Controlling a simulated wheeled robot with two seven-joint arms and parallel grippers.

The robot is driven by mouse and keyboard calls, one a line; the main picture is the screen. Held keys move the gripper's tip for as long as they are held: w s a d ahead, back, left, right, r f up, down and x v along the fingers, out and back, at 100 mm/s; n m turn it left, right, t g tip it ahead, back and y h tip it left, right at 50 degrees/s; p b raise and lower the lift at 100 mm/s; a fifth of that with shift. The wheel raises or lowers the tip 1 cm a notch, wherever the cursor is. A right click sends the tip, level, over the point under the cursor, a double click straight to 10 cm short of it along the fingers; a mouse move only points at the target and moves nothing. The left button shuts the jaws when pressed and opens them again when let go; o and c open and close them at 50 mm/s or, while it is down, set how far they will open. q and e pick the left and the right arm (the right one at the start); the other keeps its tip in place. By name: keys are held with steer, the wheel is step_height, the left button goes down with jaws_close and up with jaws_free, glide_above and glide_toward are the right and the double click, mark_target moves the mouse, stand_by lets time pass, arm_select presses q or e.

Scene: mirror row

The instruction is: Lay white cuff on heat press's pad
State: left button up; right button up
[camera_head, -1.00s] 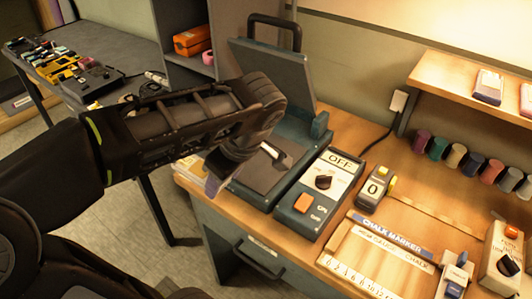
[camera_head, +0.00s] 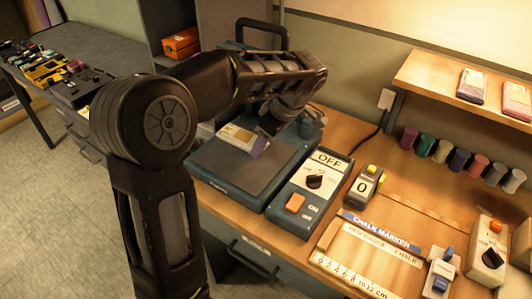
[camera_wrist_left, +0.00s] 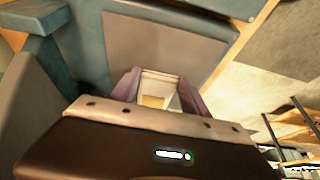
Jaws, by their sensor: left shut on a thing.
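The heat press (camera_head: 222,194) stands on the bench, a teal body with a flat dark grey pad (camera_head: 235,173). Its lid is up, mostly hidden behind my left arm; its handle (camera_head: 262,24) shows above. My left gripper (camera_head: 258,146), with purple fingers, reaches down over the back of the pad. It is shut on the white cuff (camera_head: 236,134), which has a yellowish patch. The cuff is over the pad's back part; I cannot tell whether it touches. In the left wrist view the cuff (camera_wrist_left: 158,87) sits between the fingers, with the pad (camera_wrist_left: 165,48) beyond. My right gripper is out of view.
The press's control box (camera_head: 310,190) reads OFF. Right of it are a counter showing 0 (camera_head: 364,186), a chalk marker tray (camera_head: 375,250) and a dial box (camera_head: 489,250). Thread spools (camera_head: 441,150) hang under a shelf. The front of the pad is clear.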

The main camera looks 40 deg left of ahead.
mark_target(262, 162)
arm_select(q)
steer(key=shift+f, duration=0.1)
step_height(262, 162, down, 4)
steer(key=shift+f+p, duration=0.1)
steer(key=shift+p, duration=0.25)
steer(key=shift+w+f, duration=0.2)
steer(key=shift+f, duration=0.1)
steer(key=shift+f, duration=0.15)
steer(key=o, duration=1.4)
